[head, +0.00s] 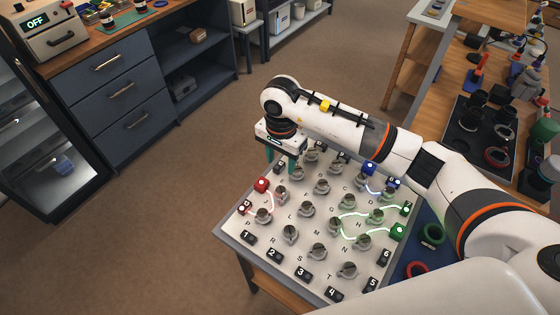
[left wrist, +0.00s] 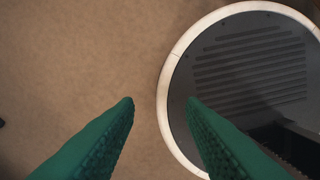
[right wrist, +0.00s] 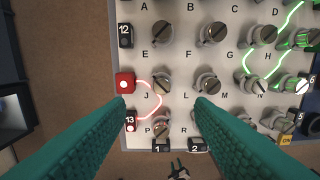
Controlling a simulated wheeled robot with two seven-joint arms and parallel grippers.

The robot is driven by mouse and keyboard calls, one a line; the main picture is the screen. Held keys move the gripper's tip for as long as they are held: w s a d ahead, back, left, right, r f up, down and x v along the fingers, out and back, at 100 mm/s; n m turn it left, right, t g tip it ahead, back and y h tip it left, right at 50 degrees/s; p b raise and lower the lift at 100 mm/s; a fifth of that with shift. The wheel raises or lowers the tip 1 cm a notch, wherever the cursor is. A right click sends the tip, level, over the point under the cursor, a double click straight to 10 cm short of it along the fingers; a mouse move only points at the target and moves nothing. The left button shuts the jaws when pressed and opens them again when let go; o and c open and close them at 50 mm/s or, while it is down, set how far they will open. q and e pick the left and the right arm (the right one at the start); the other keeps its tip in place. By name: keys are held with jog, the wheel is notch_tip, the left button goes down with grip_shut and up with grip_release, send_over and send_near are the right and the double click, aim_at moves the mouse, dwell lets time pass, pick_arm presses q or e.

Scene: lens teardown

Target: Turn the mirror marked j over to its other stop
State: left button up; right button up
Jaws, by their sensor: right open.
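The mirror marked J (right wrist: 162,80) is a small grey round knob with a bar on top, up and right of its printed letter. It also shows in the head view (head: 281,195). Which stop it rests at is too small to tell. My right gripper (right wrist: 160,98) is open and empty above the board (right wrist: 185,56), with mirror J ahead of and between its fingertips, apart from them. A red light line runs from the red block (right wrist: 125,82) toward J and bends down toward block 13 (right wrist: 130,120).
Other similar mirrors stand close around J: one above (right wrist: 162,30), one to the right (right wrist: 208,81), one below near P (right wrist: 161,127). Green light lines (right wrist: 258,67) cross the board's right side. A bench with lens parts (head: 480,125) stands at the right.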

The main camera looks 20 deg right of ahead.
aim_at(281, 189)
jog(key=f, duration=0.2)
jog(key=s+f+p, duration=0.1)
jog(key=f, duration=0.1)
jog(key=shift+s+a+f, duration=0.15)
jog(key=shift+a, duration=0.05)
jog(key=f, duration=0.2)
jog(key=f+p, duration=0.1)
jog(key=shift+w+d+f, duration=0.1)
jog(key=shift+w+f, duration=0.2)
jog(key=shift+f, duration=0.05)
notch_tip(281, 189, down, 2)
jog(key=shift+f, duration=0.7)
jog(key=c, duration=1)
pick_arm(q)
jog(key=shift+s+a+r, duration=0.1)
jog(key=shift+s+r, duration=0.65)
jog(key=shift+r, duration=0.35)
